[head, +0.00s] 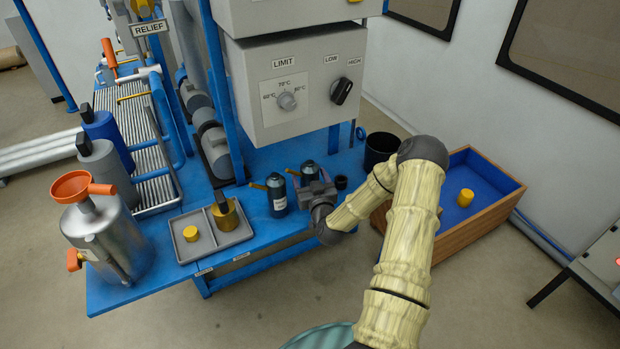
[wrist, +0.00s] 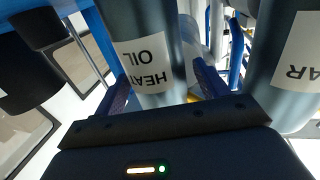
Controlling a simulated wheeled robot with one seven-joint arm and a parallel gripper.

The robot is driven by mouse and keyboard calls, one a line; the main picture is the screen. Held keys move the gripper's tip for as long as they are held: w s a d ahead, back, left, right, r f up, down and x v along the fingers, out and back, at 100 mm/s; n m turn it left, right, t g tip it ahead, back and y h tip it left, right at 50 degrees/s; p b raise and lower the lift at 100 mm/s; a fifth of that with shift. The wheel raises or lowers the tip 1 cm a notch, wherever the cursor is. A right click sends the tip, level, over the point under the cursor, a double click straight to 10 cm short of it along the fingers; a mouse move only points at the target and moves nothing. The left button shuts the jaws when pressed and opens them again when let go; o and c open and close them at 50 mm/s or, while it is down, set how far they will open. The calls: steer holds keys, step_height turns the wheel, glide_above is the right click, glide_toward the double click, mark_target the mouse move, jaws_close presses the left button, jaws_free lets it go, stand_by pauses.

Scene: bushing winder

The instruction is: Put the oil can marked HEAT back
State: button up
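The oil can marked HEAT OIL (wrist: 150,62) appears upside down in the wrist view, between the two fingers of my gripper (wrist: 162,84). A gap shows between the can and the right finger, so the gripper looks open around it; contact at the left finger is unclear. In the head view this can (head: 310,172) stands on the blue bench, partly hidden behind my gripper (head: 313,186). A second, similar can (wrist: 297,65) is at the right of the wrist view, its label partly cut to "AR". In the head view it stands to the left (head: 277,193).
A small black cup (head: 341,182) and a black bin (head: 381,150) are right of the cans. A grey tray (head: 209,249) with yellow and brass parts lies left. The grey control box (head: 300,90) overhangs behind. A wooden crate (head: 475,228) stands right of the bench.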

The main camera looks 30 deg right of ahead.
steer(key=shift+r, duration=0.2)
steer(key=shift+s+a+f, duration=0.1)
steer(key=shift+s+f, duration=0.05)
steer(key=shift+s, duration=0.2)
steer(key=s+a, duration=0.2)
steer(key=s, duration=0.9)
steer(key=shift+a, duration=0.1)
